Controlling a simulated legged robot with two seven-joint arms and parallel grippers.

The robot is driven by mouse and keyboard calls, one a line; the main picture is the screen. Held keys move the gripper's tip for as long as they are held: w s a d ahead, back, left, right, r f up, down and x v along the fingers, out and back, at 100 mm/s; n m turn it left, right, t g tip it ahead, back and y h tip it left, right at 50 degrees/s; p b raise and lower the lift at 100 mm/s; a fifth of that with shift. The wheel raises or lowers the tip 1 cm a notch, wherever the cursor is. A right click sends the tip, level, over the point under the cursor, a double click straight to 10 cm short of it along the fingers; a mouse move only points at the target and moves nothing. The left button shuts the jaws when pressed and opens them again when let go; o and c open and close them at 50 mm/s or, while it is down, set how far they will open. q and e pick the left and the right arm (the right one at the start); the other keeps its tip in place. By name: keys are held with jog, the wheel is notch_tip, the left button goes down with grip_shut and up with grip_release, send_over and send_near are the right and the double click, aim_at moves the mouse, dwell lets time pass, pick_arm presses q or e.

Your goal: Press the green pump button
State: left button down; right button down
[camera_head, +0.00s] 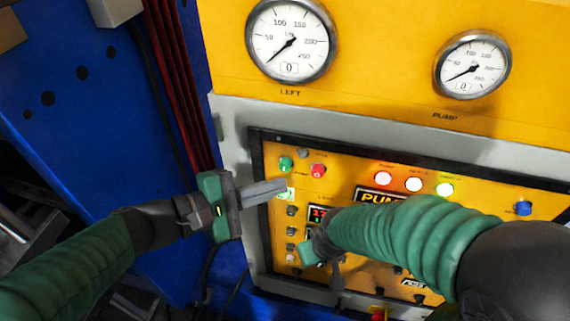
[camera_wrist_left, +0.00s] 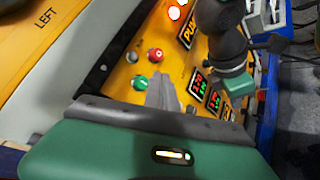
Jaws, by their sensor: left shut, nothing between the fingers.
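The green button (camera_head: 286,163) is at the upper left of the yellow control panel, left of a red button (camera_head: 318,170). In the left wrist view the green button (camera_wrist_left: 140,82) sits just left of my finger tips. My left gripper (camera_head: 284,187) is shut and empty, with its fingers pointing at the panel just below the green button. It also shows in the left wrist view (camera_wrist_left: 164,76). I cannot tell whether it touches the panel. My right gripper (camera_head: 318,252) is in front of the panel's lower part, partly hidden by its own arm; its jaws are unclear.
Above the panel are two round gauges, LEFT (camera_head: 290,40) and PUMP (camera_head: 472,65). Lit lamps (camera_head: 445,190) and a blue knob (camera_head: 523,208) are farther right. Red cables (camera_head: 178,90) run down a blue frame (camera_head: 80,110) at the left. My right arm covers much of the panel.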

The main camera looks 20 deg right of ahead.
pick_arm(q)
jog(key=shift+w+d, duration=0.25)
jog(key=shift+w, duration=0.2)
dwell(0.5)
dwell(1.2)
jog(key=shift+w+d+b, duration=0.2)
jog(key=shift+w+b, duration=0.1)
